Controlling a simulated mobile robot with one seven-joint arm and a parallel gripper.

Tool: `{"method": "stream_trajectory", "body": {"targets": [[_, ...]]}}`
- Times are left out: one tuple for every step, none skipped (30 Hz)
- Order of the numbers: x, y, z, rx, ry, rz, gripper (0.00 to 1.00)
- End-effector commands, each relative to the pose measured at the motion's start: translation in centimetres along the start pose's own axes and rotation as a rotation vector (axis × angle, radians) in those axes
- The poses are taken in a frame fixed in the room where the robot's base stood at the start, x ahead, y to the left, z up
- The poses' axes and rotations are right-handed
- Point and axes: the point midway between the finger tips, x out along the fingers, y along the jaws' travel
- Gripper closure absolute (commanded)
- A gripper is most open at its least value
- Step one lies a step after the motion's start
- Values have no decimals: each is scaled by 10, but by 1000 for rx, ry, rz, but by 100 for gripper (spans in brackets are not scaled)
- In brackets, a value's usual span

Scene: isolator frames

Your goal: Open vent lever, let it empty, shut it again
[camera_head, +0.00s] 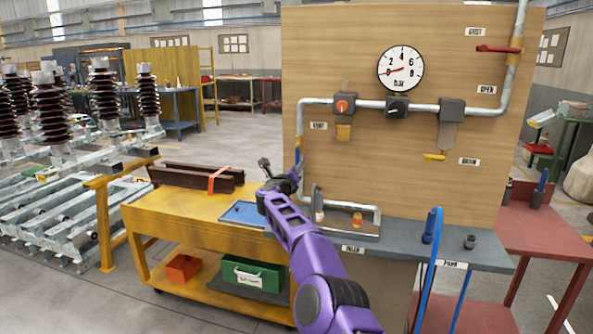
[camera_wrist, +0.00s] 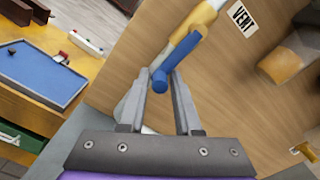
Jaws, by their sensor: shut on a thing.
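The blue vent lever (camera_wrist: 180,60) sits on a yellow valve body (camera_wrist: 203,15) on the pipe beside the VENT label (camera_wrist: 242,18) in the wrist view. My gripper (camera_wrist: 161,80) has its two fingers closed around the lever's free end. In the head view the lever (camera_head: 297,157) is small, at the left edge of the board, and my gripper (camera_head: 291,177) is just below it, partly hidden by my wrist. The round pressure gauge (camera_head: 401,68) has its red needle pointing left, at about 0. I cannot tell the lever's exact angle to the pipe.
A grey bench (camera_head: 400,240) with a bent pipe stands below. A yellow cart (camera_head: 170,225) with a blue tray (camera_head: 245,213) is at left.

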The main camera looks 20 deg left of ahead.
Motion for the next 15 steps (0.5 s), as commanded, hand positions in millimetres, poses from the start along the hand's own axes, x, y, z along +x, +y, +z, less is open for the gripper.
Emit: {"method": "stream_trajectory", "body": {"targets": [[-2,3,5,4,-11,8,100],[-2,3,6,9,-11,8,100],[-2,3,6,14,-11,8,100],[-2,3,6,17,-11,8,100],[-2,3,6,19,-11,8,100],[-2,2,7,21,-12,7,100],[-2,2,7,22,-12,7,100],[-2,2,7,23,-12,7,100],[-2,2,7,24,-12,7,100],[-2,2,7,24,-13,7,100],[-2,2,8,24,-13,7,100],[-2,1,8,24,-13,6,100],[-2,1,8,24,-13,6,100],[-2,1,8,24,-13,6,100],[-2,1,8,24,-14,6,100]]}}
